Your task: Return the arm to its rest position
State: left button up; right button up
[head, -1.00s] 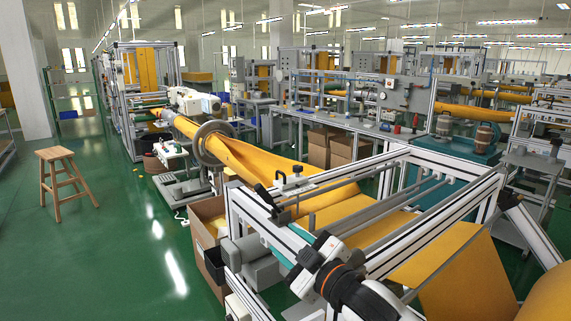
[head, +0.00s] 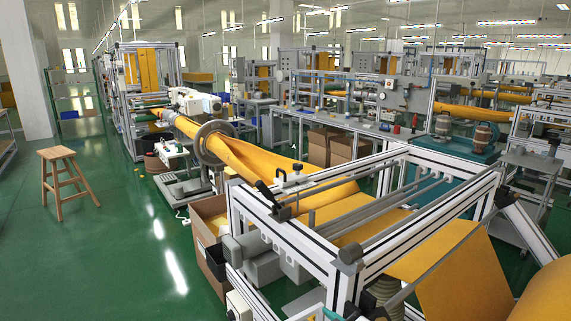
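Neither of my grippers shows in the head view, and no arm link of mine can be made out. The orange felt web (head: 455,275) runs over the near white-and-black machine frame (head: 420,240). Farther back the felt is gathered into a long orange tube (head: 265,163), which passes through a grey ring (head: 214,143). A black-handled clamp (head: 266,195) sits on the left rail of the frame.
A wooden stool (head: 62,180) stands on the open green floor (head: 95,250) at the left. Cardboard boxes (head: 208,220) stand beside the frame's left side. A long workbench (head: 350,128) with small items lies behind. A grey cart (head: 530,165) stands at the right.

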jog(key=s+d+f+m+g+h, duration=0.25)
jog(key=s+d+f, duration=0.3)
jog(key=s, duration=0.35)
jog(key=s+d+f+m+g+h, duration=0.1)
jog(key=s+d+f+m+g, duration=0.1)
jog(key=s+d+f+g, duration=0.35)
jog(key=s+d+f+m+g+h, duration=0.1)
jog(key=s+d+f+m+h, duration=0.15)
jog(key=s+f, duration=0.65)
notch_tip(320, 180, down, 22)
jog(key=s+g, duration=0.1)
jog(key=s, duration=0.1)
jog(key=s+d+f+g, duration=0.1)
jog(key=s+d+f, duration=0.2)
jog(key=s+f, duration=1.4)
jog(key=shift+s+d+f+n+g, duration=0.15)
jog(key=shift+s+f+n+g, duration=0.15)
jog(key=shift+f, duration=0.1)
